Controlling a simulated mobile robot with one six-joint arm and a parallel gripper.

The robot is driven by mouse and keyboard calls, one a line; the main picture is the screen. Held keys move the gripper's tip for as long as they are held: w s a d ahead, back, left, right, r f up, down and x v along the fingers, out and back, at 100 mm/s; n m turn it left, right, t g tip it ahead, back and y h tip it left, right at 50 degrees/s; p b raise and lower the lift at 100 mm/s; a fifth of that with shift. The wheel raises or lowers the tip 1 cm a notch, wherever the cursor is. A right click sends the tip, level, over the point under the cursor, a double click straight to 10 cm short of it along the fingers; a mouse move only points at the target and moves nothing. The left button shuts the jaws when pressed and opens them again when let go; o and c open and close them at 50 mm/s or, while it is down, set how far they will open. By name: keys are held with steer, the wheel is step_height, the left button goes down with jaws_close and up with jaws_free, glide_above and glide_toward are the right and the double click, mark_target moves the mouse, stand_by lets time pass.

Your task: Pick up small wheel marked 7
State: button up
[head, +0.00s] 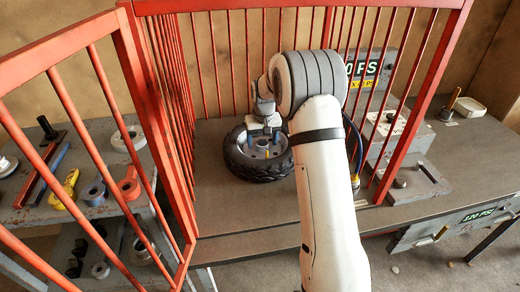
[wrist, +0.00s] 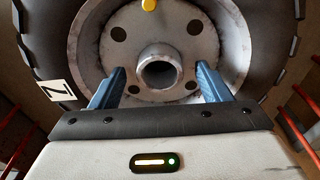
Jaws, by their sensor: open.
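The small wheel (head: 240,160) lies flat on the grey bench inside the red cage in the head view. It has a black knobbly tyre and a grey metal hub. In the wrist view the wheel (wrist: 195,35) fills the upper picture, with a white label marked 7 (wrist: 58,91) on the tyre at left. My gripper (wrist: 160,80) is open, its two blue fingers on either side of the round hub centre (wrist: 160,68). Whether the fingers touch the hub cannot be told. In the head view my gripper (head: 265,138) is over the wheel's middle, partly hidden by my arm.
Red cage bars (head: 180,110) stand left of and behind the wheel. A grey metal block (head: 400,135) with a blue hose stands at right. A left shelf (head: 60,215) holds tools and rings. Bare bench (head: 235,205) lies in front of the wheel.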

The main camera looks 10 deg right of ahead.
steer(key=shift+f, duration=0.1)
steer(key=c, duration=1.2)
steer(key=shift+w, duration=0.1)
steer(key=shift+c, duration=0.7)
steer(key=shift+r, duration=0.25)
